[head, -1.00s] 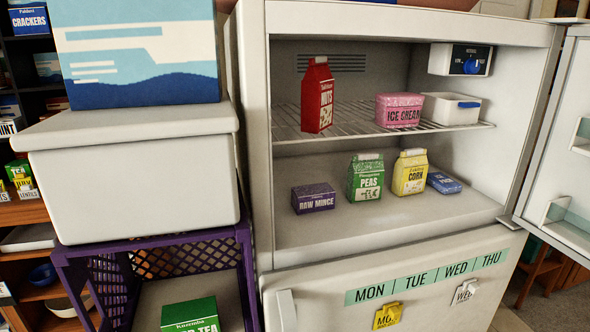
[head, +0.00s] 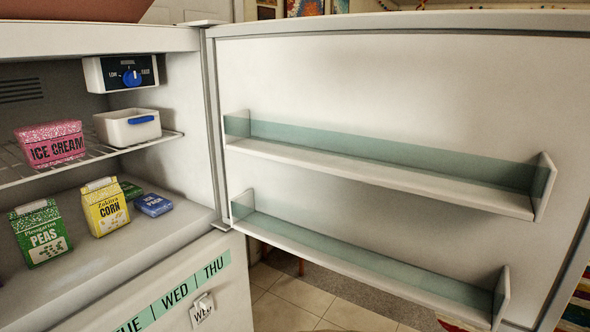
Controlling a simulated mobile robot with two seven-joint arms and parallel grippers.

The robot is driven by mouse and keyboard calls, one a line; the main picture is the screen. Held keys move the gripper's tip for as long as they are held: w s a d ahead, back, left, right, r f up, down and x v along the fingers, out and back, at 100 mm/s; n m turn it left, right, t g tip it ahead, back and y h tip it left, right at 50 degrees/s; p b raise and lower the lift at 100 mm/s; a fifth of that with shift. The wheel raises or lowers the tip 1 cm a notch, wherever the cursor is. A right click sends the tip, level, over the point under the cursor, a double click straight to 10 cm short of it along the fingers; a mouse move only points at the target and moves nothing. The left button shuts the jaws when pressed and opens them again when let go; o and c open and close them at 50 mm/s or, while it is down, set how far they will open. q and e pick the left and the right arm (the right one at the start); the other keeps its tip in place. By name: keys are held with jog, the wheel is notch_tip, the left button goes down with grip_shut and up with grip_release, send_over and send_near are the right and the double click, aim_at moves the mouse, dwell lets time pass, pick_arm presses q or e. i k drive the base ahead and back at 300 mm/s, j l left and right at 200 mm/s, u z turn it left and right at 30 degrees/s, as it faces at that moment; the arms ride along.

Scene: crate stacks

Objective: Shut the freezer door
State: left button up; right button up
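The freezer door (head: 400,90) stands wide open on the right of the head view, its inner face toward me. It is hinged at the right side of the freezer compartment (head: 185,100). Two door shelves with clear green fronts, an upper one (head: 380,180) and a lower one (head: 360,270), look empty. The door's far right edge runs to the right side of the picture. Neither of my grippers is in view.
Inside the freezer are a pink ice cream tub (head: 50,145), a white bin (head: 128,127), green peas (head: 40,233), yellow corn (head: 105,207) and a blue pack (head: 153,205). The lower door (head: 240,290) is shut, with day labels. Tiled floor (head: 295,303) shows beneath the open door.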

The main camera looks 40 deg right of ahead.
aim_at(439, 161)
jog(key=l+z, duration=0.45)
jog(key=l, duration=1.2)
jog(key=k+l, duration=0.15)
jog(key=l, duration=0.4)
jog(key=l+u, duration=0.3)
jog(key=l, duration=0.25)
jog(key=k+l+u, duration=0.1)
jog(key=l+u, duration=0.25)
jog(key=l, duration=0.15)
jog(key=l+u, duration=0.85)
jog(key=i+l+u, duration=0.1)
jog(key=l, duration=0.3)
jog(key=i+l+u, duration=0.1)
jog(key=l, duration=0.3)
